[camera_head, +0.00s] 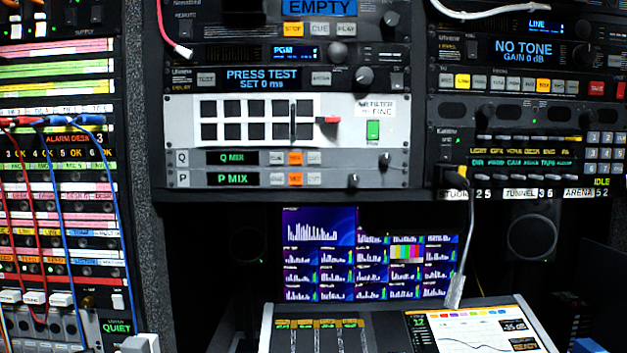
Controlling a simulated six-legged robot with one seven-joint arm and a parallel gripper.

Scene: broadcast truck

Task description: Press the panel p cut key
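Panel P is the lower grey strip of the middle rack, with a green "P MIX" display (232,179) at its left. To the right of the display is a row of three small keys: a pale grey left key (277,180), a lit orange middle key (296,179) and a pale grey right key (314,180). Their lettering is too small to read, so I cannot tell which is the cut key. A round knob (353,181) sits further right on the strip. My gripper is not recognisable in this view.
The similar "Q MIX" strip (232,158) lies directly above, with its own keys. Above that is a white panel with a red-handled lever (328,120). Monitors (320,255) and a console (390,330) stand below.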

